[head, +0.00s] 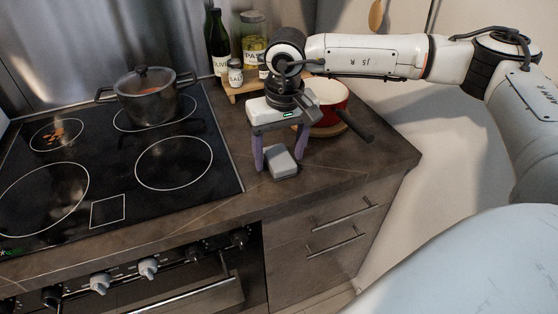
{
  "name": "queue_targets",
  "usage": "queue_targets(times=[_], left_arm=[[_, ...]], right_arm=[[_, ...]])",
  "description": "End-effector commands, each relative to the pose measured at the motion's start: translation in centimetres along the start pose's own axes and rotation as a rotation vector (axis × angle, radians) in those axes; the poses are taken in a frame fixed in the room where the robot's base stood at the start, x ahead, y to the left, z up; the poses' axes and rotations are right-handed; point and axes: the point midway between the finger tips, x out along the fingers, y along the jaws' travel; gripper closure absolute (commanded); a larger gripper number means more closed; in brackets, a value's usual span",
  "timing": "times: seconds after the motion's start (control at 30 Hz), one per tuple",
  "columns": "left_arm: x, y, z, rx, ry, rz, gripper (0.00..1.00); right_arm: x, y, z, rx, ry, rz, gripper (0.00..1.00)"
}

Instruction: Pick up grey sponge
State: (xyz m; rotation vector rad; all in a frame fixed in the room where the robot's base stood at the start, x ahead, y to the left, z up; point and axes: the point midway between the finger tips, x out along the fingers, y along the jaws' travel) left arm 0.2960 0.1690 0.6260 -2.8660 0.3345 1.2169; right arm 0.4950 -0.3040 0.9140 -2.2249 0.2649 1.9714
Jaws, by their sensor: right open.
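The grey sponge (282,163) lies on the dark countertop (225,120), just right of the stove's front right corner. My right gripper (279,167) points down over it and is open. Its two purple-grey fingers stand on the left and right of the sponge, with small gaps visible at both sides. I cannot tell how near the fingertips are to the counter. My left gripper is not in view.
A red pan (333,106) with a dark handle stands right behind my gripper. Bottles and jars (252,40) stand on a wooden tray at the back. A covered pot (148,97) stands on the black cooktop (110,190) at left. The counter ends at the right and front.

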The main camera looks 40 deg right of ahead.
Motion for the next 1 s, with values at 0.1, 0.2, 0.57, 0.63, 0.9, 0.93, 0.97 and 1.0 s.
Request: queue_targets(times=[0.1,0.2,0.57,0.63,0.9,0.93,0.97,1.0], left_arm=[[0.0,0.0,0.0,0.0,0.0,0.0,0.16],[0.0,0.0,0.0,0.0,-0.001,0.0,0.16],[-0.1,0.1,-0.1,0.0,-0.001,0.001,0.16],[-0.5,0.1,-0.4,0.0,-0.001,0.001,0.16],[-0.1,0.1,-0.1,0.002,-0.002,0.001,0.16],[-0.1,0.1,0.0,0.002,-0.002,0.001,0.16],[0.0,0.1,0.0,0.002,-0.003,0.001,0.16],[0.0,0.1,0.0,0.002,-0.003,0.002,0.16]], right_arm=[[0.0,0.0,0.0,0.0,0.0,0.0,0.45],[0.0,0.0,0.0,0.0,0.0,0.0,0.62],[-0.2,0.0,-0.1,0.0,0.001,0.0,0.79],[-0.8,0.0,-0.2,0.0,0.003,0.001,0.79],[-5.6,-0.1,-0.8,-0.001,0.004,-0.002,0.79],[-6.2,-0.1,-0.8,-0.001,0.004,-0.003,0.79],[-6.8,-0.1,-0.9,0.0,0.004,-0.001,0.79],[-7.6,-0.1,-1.0,0.0,0.004,-0.002,0.79]])
